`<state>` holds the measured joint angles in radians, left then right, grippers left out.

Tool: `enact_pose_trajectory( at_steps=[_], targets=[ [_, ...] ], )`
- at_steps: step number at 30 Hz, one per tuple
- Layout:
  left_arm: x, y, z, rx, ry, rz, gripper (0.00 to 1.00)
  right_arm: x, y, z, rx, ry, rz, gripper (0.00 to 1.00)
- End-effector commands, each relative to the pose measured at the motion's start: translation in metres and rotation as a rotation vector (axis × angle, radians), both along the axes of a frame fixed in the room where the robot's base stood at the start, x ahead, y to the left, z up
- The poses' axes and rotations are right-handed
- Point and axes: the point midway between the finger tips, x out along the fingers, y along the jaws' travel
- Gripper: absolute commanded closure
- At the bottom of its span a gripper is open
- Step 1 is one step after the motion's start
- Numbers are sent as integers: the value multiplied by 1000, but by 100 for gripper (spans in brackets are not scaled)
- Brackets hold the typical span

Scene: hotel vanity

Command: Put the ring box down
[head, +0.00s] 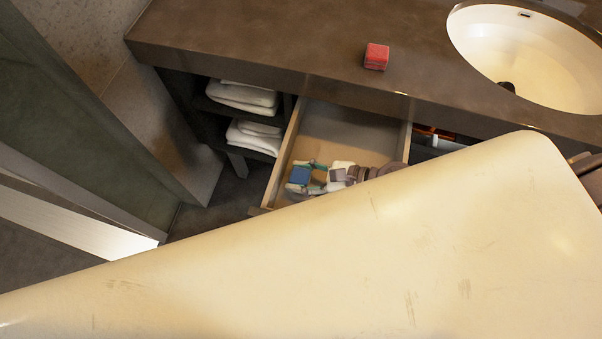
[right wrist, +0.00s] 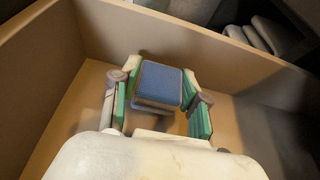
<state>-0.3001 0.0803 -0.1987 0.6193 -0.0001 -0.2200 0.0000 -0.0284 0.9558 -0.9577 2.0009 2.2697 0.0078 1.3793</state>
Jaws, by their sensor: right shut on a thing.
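The ring box, a small blue box (head: 299,175) with a lighter lower part, is inside the open drawer (head: 345,122). It also shows in the right wrist view (right wrist: 160,84), between green finger pads. My right gripper (head: 306,177) is shut on the blue box, with a finger on each side of it. The box is low in the drawer, near its left front part in the head view. I cannot tell whether its underside touches the drawer floor. My left gripper is not in view.
A red box (head: 376,57) stands on the brown counter (head: 250,32), left of the sink (head: 535,50). Folded white towels (head: 245,97) lie on shelves left of the drawer. The drawer's walls (right wrist: 215,50) surround my gripper; floor around the box looks bare. My pale arm hides the lower head view.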

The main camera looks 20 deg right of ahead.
Motion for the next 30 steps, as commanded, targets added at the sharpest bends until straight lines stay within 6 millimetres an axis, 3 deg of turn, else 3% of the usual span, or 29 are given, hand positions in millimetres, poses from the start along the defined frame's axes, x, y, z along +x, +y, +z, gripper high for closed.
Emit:
enact_pose_trajectory(
  at_steps=[11,12,16,30],
  targets=[
    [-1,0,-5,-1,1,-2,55,0,0,-10,0,1,0,84],
    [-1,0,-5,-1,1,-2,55,0,0,-10,0,2,-1,52],
    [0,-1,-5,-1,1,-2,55,-1,0,-10,-1,3,-1,30],
    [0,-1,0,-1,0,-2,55,0,0,-1,-1,-1,0,30]
  ],
)
